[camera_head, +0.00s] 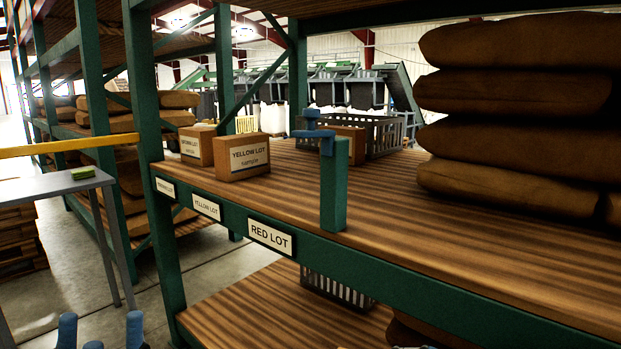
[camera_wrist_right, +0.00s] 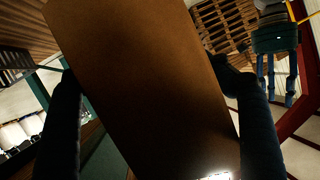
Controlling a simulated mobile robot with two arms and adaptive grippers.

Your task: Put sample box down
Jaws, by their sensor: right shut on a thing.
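My right gripper (camera_wrist_right: 150,85) is shut on a plain brown box (camera_wrist_right: 140,90), one dark finger on each side of it, in the right wrist view. No label shows on the box face toward the camera, and I cannot make this box out in the head view. My left gripper (camera_head: 101,331) shows at the bottom left of the head view, its blue fingertips apart. It also shows in the right wrist view (camera_wrist_right: 277,70), with nothing between its fingers. The shelf (camera_head: 430,245) has a RED LOT label (camera_head: 270,237) on its front beam.
The yellow lot box (camera_head: 249,157) and another labelled box (camera_head: 197,145) stand at the shelf's left. A green upright block (camera_head: 335,190) with a blue piece stands near the front edge, before a slatted crate (camera_head: 385,137). Sacks (camera_head: 515,150) fill the right. Bare shelf lies between.

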